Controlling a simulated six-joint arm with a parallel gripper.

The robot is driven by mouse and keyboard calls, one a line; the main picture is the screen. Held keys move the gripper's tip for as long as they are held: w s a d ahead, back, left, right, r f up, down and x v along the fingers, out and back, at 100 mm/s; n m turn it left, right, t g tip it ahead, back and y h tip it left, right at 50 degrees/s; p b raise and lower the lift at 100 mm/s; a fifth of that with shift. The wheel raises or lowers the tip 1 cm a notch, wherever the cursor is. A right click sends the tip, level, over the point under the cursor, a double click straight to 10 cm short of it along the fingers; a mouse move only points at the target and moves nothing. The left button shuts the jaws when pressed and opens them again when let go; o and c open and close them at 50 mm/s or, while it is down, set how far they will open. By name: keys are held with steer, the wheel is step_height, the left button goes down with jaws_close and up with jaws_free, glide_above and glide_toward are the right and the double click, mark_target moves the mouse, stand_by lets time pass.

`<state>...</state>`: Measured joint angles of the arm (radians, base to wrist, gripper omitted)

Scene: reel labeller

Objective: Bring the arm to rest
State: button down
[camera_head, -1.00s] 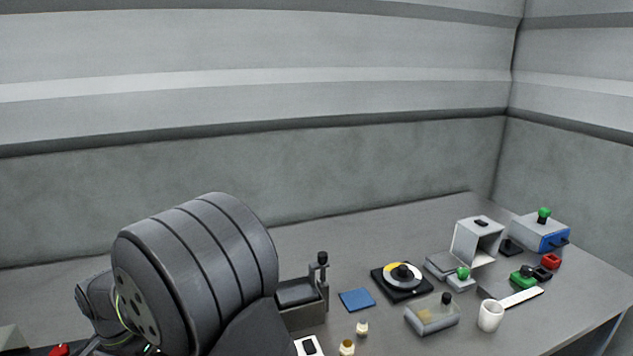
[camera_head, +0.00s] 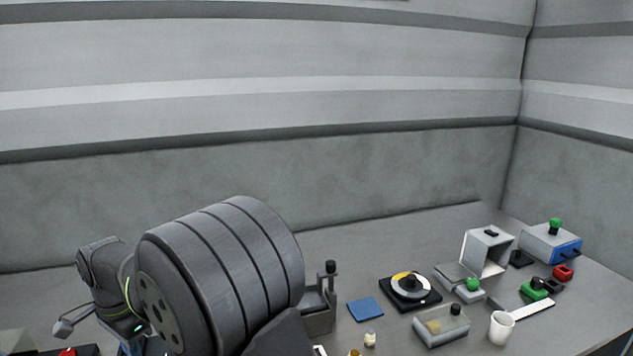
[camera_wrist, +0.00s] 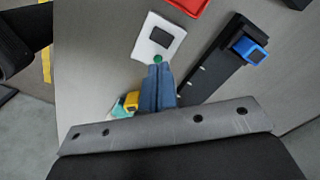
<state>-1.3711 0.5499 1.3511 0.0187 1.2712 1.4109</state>
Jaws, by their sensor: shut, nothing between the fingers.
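My arm's large dark links fill the lower left of the head view and hide part of the table there. My gripper (camera_wrist: 157,86) shows in the wrist view, its two blue-grey fingers pressed together with nothing between them. Their tips point at a white device (camera_wrist: 170,30) with a dark screen and a green button, lying on the grey table. I cannot tell how high above the table the tips are. My gripper's fingers cannot be made out in the head view.
In the wrist view, a black rail with a blue block (camera_wrist: 250,50) lies right of the fingers, a red tray (camera_wrist: 188,4) beyond. Yellow and teal items (camera_wrist: 131,100) sit left of them. In the head view, a reel turntable (camera_head: 410,289), white cup (camera_head: 501,328) and blue pad (camera_head: 365,310) stand right of my arm.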

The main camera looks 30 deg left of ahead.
steer(key=shift+w+a+r+m, duration=0.15)
steer(key=shift+r+m, duration=0.35)
steer(key=shift+m, duration=0.2)
steer(key=shift+w+a+r+m, duration=0.15)
steer(key=shift+r+m, duration=0.4)
steer(key=shift+m, duration=0.15)
steer(key=shift+w+a+r+m, duration=0.15)
steer(key=shift+r+m, duration=0.35)
steer(key=shift+m, duration=0.2)
